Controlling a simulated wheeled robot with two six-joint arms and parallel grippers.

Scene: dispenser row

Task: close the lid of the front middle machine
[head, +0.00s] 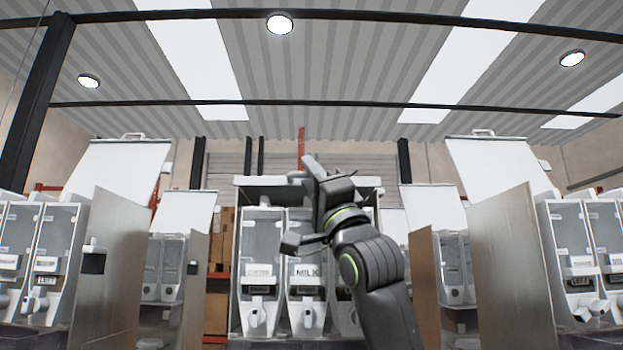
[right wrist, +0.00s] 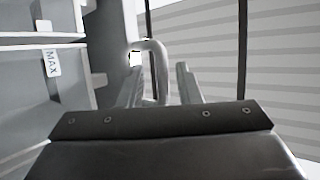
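The front middle machine (head: 271,239) stands at the centre of the head view, with clear containers, spouts and a "MILK" label. Its lid (head: 256,181) shows as a low, pale edge across the top, not raised upright like its neighbours; whether it is fully down I cannot tell. My right gripper (head: 311,166) is at the top of this machine, in front of the lid edge. In the right wrist view a curved metal handle (right wrist: 157,62) stands between two pale prongs just beyond my gripper; whether these grip it is unclear. My left gripper is out of view.
Machines with raised white lids stand at the left (head: 120,168) and right (head: 500,168). Side panels (head: 122,265) flank the middle. My right arm hides part of the middle machine. In the wrist view a container with a "MAX" label (right wrist: 53,63) is close at left.

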